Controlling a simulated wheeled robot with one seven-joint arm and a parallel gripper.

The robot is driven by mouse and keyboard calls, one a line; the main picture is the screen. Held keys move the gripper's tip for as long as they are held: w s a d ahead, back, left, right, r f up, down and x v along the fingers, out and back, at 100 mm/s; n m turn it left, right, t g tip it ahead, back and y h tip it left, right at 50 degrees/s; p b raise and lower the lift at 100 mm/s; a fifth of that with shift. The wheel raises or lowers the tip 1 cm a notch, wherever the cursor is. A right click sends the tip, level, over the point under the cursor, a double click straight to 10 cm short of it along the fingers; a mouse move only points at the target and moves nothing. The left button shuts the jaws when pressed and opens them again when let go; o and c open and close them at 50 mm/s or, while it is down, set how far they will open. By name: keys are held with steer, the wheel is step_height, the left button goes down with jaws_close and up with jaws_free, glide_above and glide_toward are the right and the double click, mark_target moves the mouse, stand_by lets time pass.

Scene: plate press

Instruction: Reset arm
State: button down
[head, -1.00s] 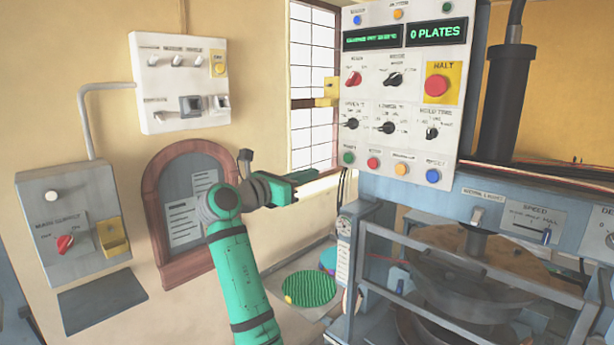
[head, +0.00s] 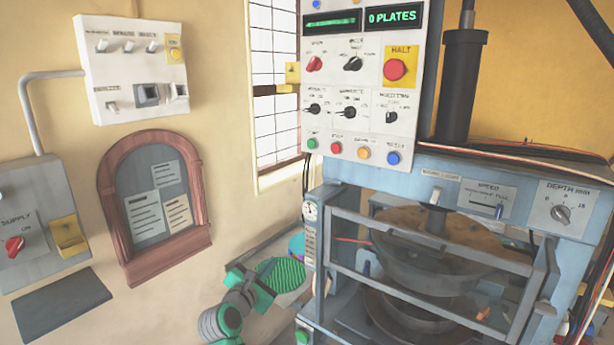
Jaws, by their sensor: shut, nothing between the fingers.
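My gripper (head: 262,284) is low in the head view, left of the press. It is shut and empty, with green fingers pointing up and to the right. The grey wrist behind it shows at the bottom edge, and the rest of my arm is out of view. The gripper is in front of part of a ribbed green disc (head: 283,270). I cannot tell whether they touch.
The press (head: 470,190) with its barred guard stands at the right. Its white control panel (head: 352,130) reads "0 PLATES". A notice board (head: 130,180), a switch box (head: 125,75) and a supply box (head: 35,215) are on the left wall. Open space lies before the wall.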

steer(key=s+f+m+y, duration=0.2)
steer(key=s+f, duration=0.3)
steer(key=f, duration=0.4)
steer(key=s+f+m+y, duration=0.1)
steer(key=s+f+m, duration=0.1)
steer(key=s+f, duration=0.5)
steer(key=s+d+f+m+y, duration=0.25)
steer(key=s+f+m, duration=0.35)
steer(key=s+f, duration=0.8)
steer(key=s+d+m, duration=0.3)
steer(key=s+m, duration=0.1)
steer(key=s, duration=0.9)
steer(key=s+d+r+m, duration=0.1)
steer(key=s+r+m, duration=0.2)
steer(key=s, duration=0.5)
steer(key=s+d+r+m, duration=0.2)
steer(key=s+r+m, duration=0.1)
steer(key=s+m, duration=0.2)
steer(key=s+d+r+m, duration=0.2)
steer(key=s+r+m, duration=0.1)
steer(key=s, duration=0.7)
steer(key=shift+s+d+r+m+h, duration=0.2)
steer(key=shift+s+r+m+h, duration=0.15)
steer(key=shift+m, duration=0.35)
